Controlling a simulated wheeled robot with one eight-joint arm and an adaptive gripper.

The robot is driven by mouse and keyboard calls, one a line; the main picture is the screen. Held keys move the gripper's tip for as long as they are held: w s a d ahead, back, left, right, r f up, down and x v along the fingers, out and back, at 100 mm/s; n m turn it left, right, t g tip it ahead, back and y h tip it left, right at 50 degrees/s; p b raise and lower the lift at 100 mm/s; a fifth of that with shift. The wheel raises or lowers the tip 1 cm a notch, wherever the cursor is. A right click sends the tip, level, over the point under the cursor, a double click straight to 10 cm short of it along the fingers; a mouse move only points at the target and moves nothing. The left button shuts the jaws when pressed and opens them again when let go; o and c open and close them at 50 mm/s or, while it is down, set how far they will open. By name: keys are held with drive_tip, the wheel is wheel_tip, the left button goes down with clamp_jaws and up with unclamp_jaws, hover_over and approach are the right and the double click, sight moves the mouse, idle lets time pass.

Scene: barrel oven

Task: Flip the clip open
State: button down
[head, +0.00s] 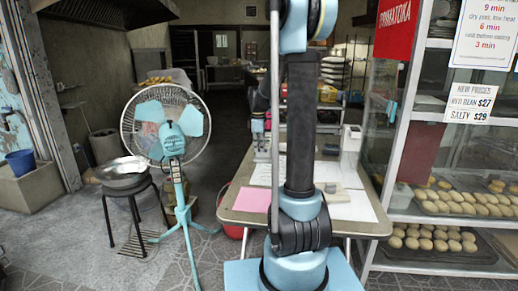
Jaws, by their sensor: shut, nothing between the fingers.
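My arm rises through the middle of the head view and leaves the frame at the top. My gripper cannot be made out in this view. No clip can be picked out; my arm hides part of the table (240,212). The table stands behind my arm and holds a pink sheet (253,200) at its left and white paper (352,208) at its right. A white upright object (350,147) stands at the table's back right.
A turquoise standing fan (174,125) is left of the table. A metal bowl (122,172) rests on a black stool (135,200). A glass-and-metal shelf (392,150) with trays of buns (440,240) stands close at right. Tiled floor (105,275) shows at front left.

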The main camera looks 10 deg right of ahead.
drive_tip(key=shift+s, duration=0.2)
drive_tip(key=shift+s+a+f+t+h, duration=0.15)
drive_tip(key=shift+s+f+t+h, duration=0.25)
drive_tip(key=shift+t, duration=0.45)
drive_tip(key=shift+s+a+f+t+h, duration=0.2)
drive_tip(key=shift+s+f+t, duration=0.2)
drive_tip(key=shift+t, duration=0.45)
drive_tip(key=shift+d+r, duration=0.1)
drive_tip(key=shift+w, duration=0.25)
drive_tip(key=shift+w+d+r, duration=0.2)
drive_tip(key=shift+w+r, duration=0.05)
drive_tip(key=shift+w, duration=0.3)
drive_tip(key=v, duration=1.3)
drive_tip(key=shift+s+a+r, duration=0.15)
drive_tip(key=shift+s, duration=0.4)
